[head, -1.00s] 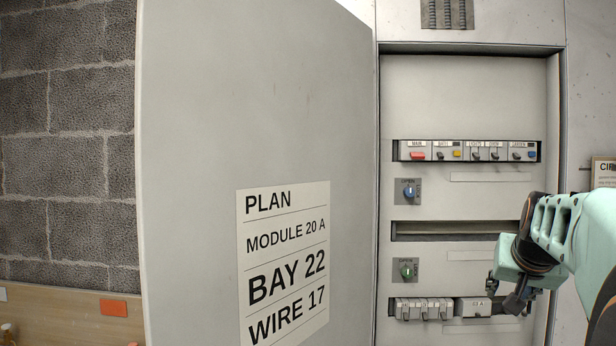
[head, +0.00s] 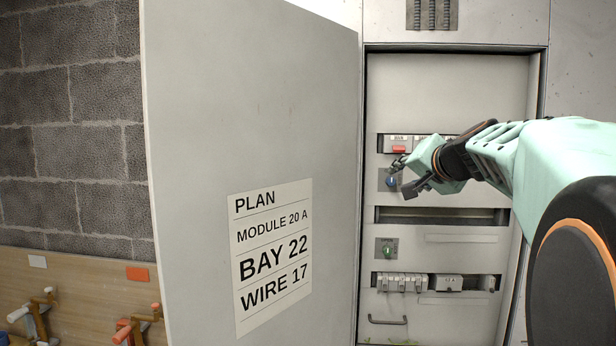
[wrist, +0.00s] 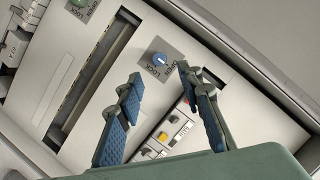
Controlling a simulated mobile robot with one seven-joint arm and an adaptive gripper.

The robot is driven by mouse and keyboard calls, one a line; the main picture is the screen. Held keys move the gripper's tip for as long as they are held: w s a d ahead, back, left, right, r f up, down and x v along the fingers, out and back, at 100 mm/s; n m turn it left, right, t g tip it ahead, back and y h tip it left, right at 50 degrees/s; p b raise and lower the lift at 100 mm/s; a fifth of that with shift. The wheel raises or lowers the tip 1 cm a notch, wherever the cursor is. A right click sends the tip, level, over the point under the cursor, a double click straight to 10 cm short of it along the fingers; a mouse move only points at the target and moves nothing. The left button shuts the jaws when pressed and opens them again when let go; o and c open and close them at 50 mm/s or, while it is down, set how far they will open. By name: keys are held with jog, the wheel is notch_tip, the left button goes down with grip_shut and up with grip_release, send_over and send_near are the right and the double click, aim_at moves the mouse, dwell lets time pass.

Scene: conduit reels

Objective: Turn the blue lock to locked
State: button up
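The blue lock (head: 391,181) is a round knob on a grey plate in the open cabinet, below the upper breaker row. It also shows in the wrist view (wrist: 160,60), with its mark and printed OPEN and LOCK words around it; which word the mark points to is too small to tell. My gripper (head: 404,178) is right in front of the lock in the head view. In the wrist view my gripper (wrist: 160,76) has its two blue-padded fingers spread, with the lock between and beyond the tips. Nothing is held, and contact cannot be told.
A green lock (head: 388,250) sits lower on the panel, above the lower module row (head: 402,282). An empty dark slot (head: 440,215) lies between the locks. The open cabinet door (head: 250,120) with the plan sheet (head: 272,255) stands left. A wooden board with levers (head: 80,290) is at lower left.

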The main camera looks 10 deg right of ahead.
aim_at(392, 181)
jog(key=p+x, duration=0.2)
jog(key=x, duration=0.6)
jog(key=shift+f, duration=0.1)
jog(key=shift+c, duration=0.3)
grip_shut()
